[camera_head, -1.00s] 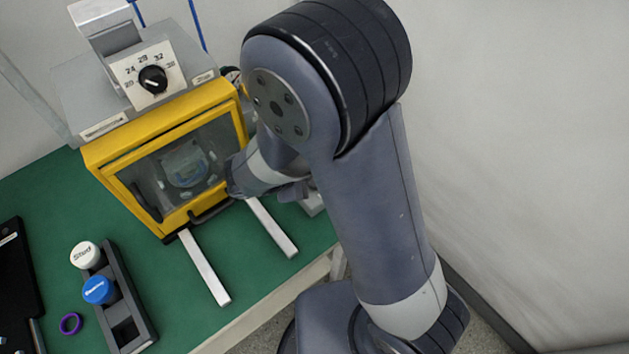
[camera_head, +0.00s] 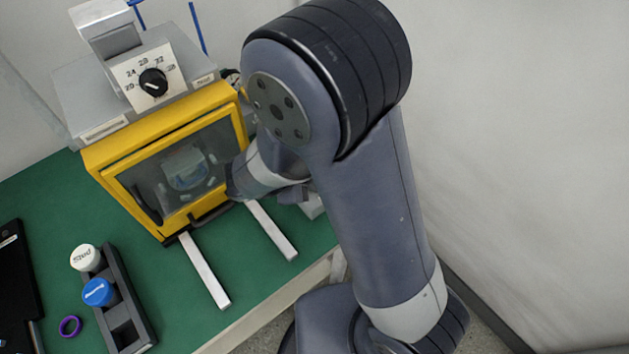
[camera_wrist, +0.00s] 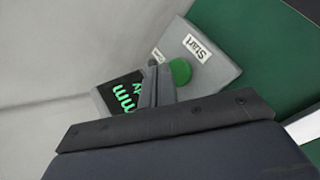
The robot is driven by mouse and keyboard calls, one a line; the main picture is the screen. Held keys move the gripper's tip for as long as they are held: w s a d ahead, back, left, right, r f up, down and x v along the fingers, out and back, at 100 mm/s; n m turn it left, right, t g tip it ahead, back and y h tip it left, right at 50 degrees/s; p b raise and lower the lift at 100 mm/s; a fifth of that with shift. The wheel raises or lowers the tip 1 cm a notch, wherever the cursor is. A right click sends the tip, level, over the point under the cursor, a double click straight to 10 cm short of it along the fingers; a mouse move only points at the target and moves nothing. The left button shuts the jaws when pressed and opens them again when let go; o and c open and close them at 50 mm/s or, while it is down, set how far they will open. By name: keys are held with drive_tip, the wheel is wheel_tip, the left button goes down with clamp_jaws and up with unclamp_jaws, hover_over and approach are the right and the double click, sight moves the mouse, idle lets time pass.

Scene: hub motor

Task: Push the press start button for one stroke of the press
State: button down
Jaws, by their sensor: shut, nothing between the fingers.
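The green start button (camera_wrist: 180,71) sits on a grey control box (camera_wrist: 215,72) beside a "Start" label, in the wrist view. My gripper (camera_wrist: 155,78) is shut and empty. Its tip overlaps the box just left of the button in the picture; I cannot tell whether it touches anything. The press (camera_head: 165,160) has a yellow-framed clear door, which looks shut, and a dial on top in the head view. My arm hides the button and my gripper's fingertips there.
A dark display (camera_wrist: 121,96) with green characters is beside the box. Two pale bars (camera_head: 204,270) stick out in front of the press. A dark rack (camera_head: 125,310) holds a white-capped and a blue-capped piece, with a purple ring (camera_head: 70,326) nearby on the green bench.

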drive_tip(key=shift+f, duration=0.1)
idle(0.7)
drive_tip(key=shift+f+b, duration=0.4)
drive_tip(key=shift+b, duration=0.15)
drive_tip(key=shift+f+b, duration=0.45)
drive_tip(key=shift+b, duration=0.05)
idle(0.5)
drive_tip(key=shift+r, duration=0.15)
drive_tip(key=shift+r+p, duration=0.65)
drive_tip(key=shift+r, duration=0.15)
wheel_tip(320, 180, up, 5)
drive_tip(key=p, duration=0.3)
drive_tip(key=shift+p, duration=0.4)
drive_tip(key=shift+d, duration=0.1)
idle(0.7)
